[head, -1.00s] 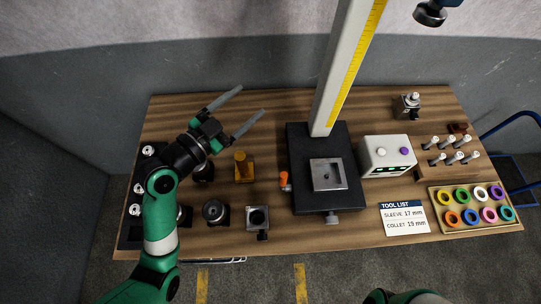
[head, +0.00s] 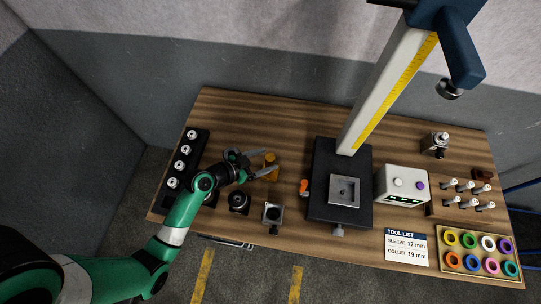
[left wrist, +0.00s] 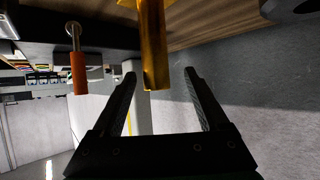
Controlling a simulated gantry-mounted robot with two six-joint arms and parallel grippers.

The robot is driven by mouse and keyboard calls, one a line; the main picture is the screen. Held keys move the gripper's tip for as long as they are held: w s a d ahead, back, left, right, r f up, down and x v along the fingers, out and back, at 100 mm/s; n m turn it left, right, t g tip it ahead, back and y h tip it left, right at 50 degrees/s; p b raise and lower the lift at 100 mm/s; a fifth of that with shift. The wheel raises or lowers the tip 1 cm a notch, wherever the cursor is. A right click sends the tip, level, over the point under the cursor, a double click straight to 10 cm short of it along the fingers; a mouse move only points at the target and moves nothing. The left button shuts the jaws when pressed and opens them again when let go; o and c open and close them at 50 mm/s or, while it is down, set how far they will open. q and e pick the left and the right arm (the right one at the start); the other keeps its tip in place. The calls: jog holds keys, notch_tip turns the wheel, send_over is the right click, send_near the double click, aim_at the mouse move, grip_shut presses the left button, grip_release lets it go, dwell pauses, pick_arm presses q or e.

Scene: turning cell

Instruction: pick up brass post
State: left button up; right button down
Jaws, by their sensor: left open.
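The brass post (head: 270,158) stands upright on the wooden table, left of the black press base. My left gripper (head: 266,163) is open at the post, with its fingers reaching along it from the left. In the left wrist view the post (left wrist: 153,45) hangs into the picture from the top, between the two open fingertips (left wrist: 160,72) and nearer the left one. I cannot see either finger pressing on it. My right gripper is out of view.
An orange-handled lever (head: 304,187) is right of the post, beside the press base (head: 325,206). A dark round fixture (head: 238,201) and a square block (head: 272,213) stand in front. A black rack (head: 183,165) lies left. Bare table (head: 290,115) is behind.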

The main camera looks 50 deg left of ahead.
pick_arm(q)
jog(key=shift+d+x, duration=0.15)
jog(key=shift+x, duration=1.25)
jog(key=shift+d+x, duration=0.1)
jog(key=shift+x, duration=1.25)
grip_shut()
jog(key=shift+r, duration=0.15)
